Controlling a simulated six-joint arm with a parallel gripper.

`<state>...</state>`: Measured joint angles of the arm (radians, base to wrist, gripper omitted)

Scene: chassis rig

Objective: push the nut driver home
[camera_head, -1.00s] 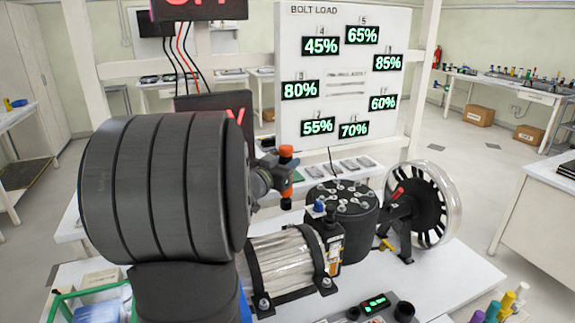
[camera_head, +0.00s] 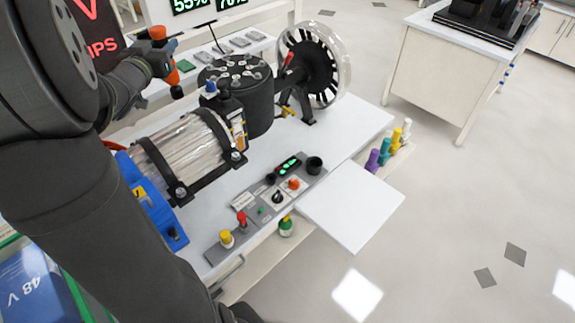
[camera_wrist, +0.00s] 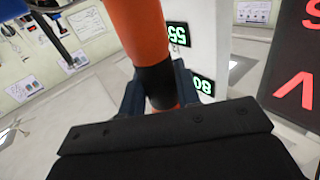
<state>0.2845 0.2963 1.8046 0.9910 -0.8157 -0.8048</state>
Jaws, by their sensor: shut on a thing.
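My gripper (camera_head: 166,58) is shut on an orange-and-black tool (camera_head: 158,33), which looks like the nut driver. It holds the tool roughly upright, left of the black drum (camera_head: 262,105) with round-headed fittings on top. The tool's dark lower end appears clear of the drum, though their depth is hard to judge. In the wrist view the tool's orange handle (camera_wrist: 138,28) and black band stand between the two dark fingers. The tool's tip is hidden there.
A clear-wrapped cylinder (camera_head: 185,150) lies in front of the drum, and a spoked wheel (camera_head: 308,68) stands behind it. A control panel (camera_head: 268,198) has knobs and a black cup (camera_head: 314,165). Colored-top pieces (camera_head: 384,150) stand at the bench's right. A white board (camera_head: 350,205) is bare.

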